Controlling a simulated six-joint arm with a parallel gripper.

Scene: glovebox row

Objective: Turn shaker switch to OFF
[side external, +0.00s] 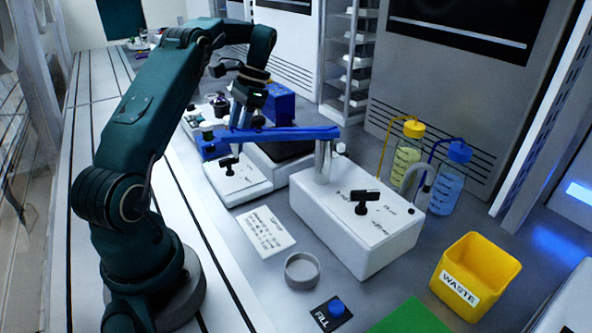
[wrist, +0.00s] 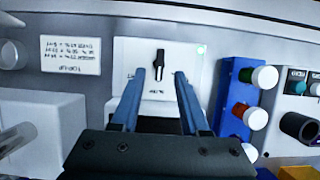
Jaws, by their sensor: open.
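The shaker, with a dark top, has a white switch panel (side external: 238,181) in the side view. A black switch (side external: 229,163) stands on that panel. In the wrist view, the panel (wrist: 128,55) lies ahead, with the black switch (wrist: 160,58) lying lengthwise up and down the picture. A green lamp is lit at the panel's upper right corner; the small lettering is not readable. My gripper (wrist: 160,75) is open, its two blue fingers apart on either side of the switch's lower end, touching nothing I can make out. In the side view, my gripper (side external: 244,118) is above the shaker area.
A larger white box (side external: 345,225) with another black knob (side external: 361,204) stands nearer. A blue block (wrist: 238,95) with coloured knobs is right of the panel. A printed card (wrist: 70,54) lies left.

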